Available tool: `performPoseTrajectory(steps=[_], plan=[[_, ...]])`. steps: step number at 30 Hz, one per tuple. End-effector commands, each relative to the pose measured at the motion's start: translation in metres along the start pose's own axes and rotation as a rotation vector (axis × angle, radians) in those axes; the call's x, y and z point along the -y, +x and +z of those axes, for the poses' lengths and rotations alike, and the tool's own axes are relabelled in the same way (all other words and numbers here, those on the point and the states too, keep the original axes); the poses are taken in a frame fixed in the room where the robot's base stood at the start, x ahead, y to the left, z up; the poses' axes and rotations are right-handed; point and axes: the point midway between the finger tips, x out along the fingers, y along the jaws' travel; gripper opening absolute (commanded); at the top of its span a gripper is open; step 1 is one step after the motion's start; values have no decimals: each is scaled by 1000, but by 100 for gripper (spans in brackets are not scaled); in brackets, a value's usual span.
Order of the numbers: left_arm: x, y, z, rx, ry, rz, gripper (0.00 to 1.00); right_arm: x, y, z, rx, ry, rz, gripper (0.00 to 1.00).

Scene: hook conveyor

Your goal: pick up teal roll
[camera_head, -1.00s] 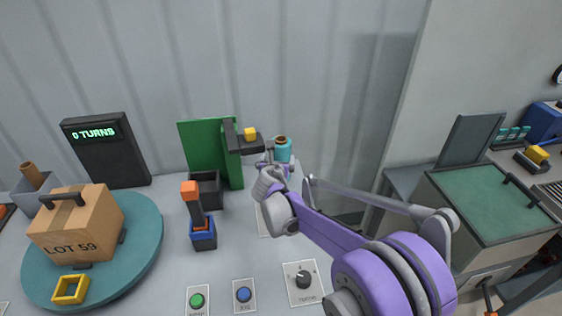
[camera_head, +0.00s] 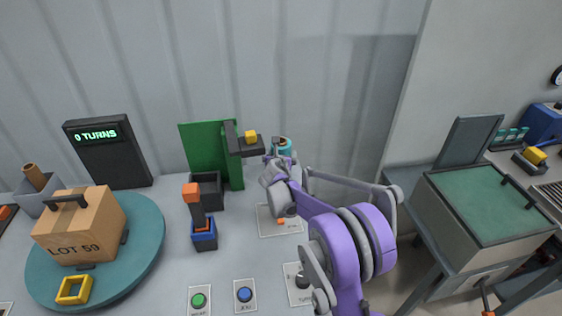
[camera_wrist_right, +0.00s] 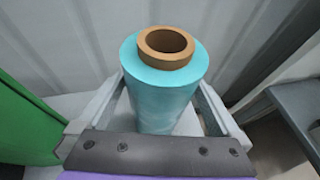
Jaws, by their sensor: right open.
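The teal roll (camera_wrist_right: 163,88) stands upright in the right wrist view, with a brown core showing at its top. In the head view the roll (camera_head: 285,146) is mostly hidden behind my right gripper (camera_head: 281,160) at the back of the bench. In the right wrist view my right gripper (camera_wrist_right: 160,120) is open, with one finger on each side of the roll. I cannot tell whether the fingers touch it. My left gripper is not in view.
A green panel (camera_head: 205,149) and a dark bracket with a yellow block (camera_head: 250,137) stand just left of the roll. A carton (camera_head: 80,228) sits on a teal turntable (camera_head: 146,235) at left. The wall is close behind.

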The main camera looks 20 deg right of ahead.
Motion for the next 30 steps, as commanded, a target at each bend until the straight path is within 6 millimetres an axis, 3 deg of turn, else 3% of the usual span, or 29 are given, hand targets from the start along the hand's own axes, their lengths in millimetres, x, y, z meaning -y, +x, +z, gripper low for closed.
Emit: performPoseTrajectory(steps=[2, 18, 30], plan=[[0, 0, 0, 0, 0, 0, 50, 0, 0, 0, 0, 0, 0, 96], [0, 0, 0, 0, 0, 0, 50, 0, 0, 0, 0, 0, -1, 0], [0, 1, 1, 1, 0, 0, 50, 0, -3, 1, 0, -1, 0, 0]])
